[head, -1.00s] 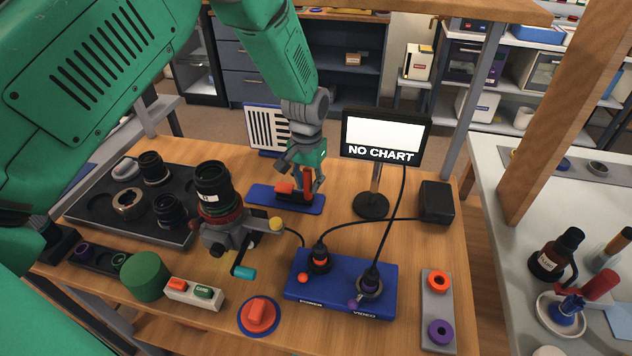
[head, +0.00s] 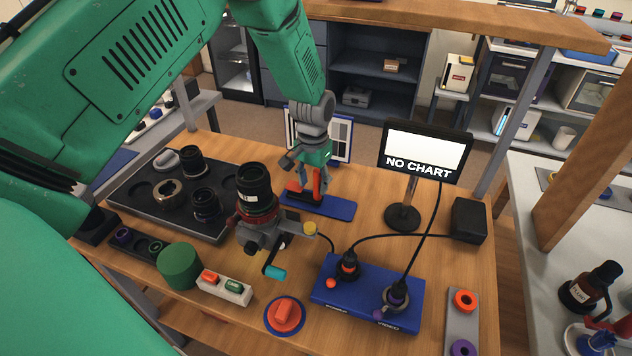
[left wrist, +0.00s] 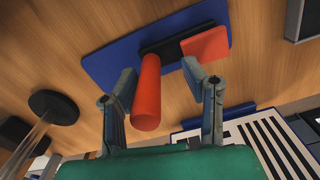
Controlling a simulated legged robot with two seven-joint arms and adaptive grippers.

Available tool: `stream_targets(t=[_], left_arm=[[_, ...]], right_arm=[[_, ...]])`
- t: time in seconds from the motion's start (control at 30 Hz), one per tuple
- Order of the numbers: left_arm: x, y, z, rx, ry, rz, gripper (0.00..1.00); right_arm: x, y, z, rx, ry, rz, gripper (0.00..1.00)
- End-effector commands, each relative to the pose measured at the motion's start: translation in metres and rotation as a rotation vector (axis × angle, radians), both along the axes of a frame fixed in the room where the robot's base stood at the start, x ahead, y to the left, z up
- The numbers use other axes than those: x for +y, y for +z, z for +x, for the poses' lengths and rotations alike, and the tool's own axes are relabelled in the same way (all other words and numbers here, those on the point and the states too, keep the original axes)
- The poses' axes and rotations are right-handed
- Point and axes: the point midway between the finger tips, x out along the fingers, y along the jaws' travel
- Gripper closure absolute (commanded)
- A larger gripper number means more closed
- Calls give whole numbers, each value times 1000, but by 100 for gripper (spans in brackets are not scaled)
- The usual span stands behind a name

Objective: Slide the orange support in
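The orange support appears to be the upright orange post (left wrist: 147,92) with an orange block (left wrist: 206,43) beside it, at a black rail on a blue plate (left wrist: 110,60). In the head view the plate (head: 340,211) lies at mid-table, the block (head: 294,187) on its left part. I cannot tell whether post and block are one piece. My left gripper (head: 313,186) points down over the plate. In the left wrist view its fingers (left wrist: 160,74) are apart, with the post between them, nearer the left finger. A gap shows at the right finger. My right gripper is out of view.
A striped chart board (head: 342,138) stands behind the plate. A monitor (head: 425,150) reading "NO CHART" stands to the right. In front are a lens on a mount (head: 255,190), a blue cable box (head: 366,296) and a green cylinder (head: 180,266). A dark lens tray (head: 130,195) is at left.

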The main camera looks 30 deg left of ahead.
Motion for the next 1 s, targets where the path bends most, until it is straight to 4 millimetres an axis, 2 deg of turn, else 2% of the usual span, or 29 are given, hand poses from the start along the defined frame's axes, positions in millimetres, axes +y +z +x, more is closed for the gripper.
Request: stream_targets(t=[0.17,0.4,0.6,0.8,1.0], left_arm=[[-3,17,1,-4,-1,1,61],[-3,69,0,-8,0,4,61],[0,103,-1,-5,1,1,61],[2,119,-2,-3,1,0,61],[1,121,-2,-2,0,2,61]], right_arm=[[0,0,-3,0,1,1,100],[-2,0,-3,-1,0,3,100],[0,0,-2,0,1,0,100],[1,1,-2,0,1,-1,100],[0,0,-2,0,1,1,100]])
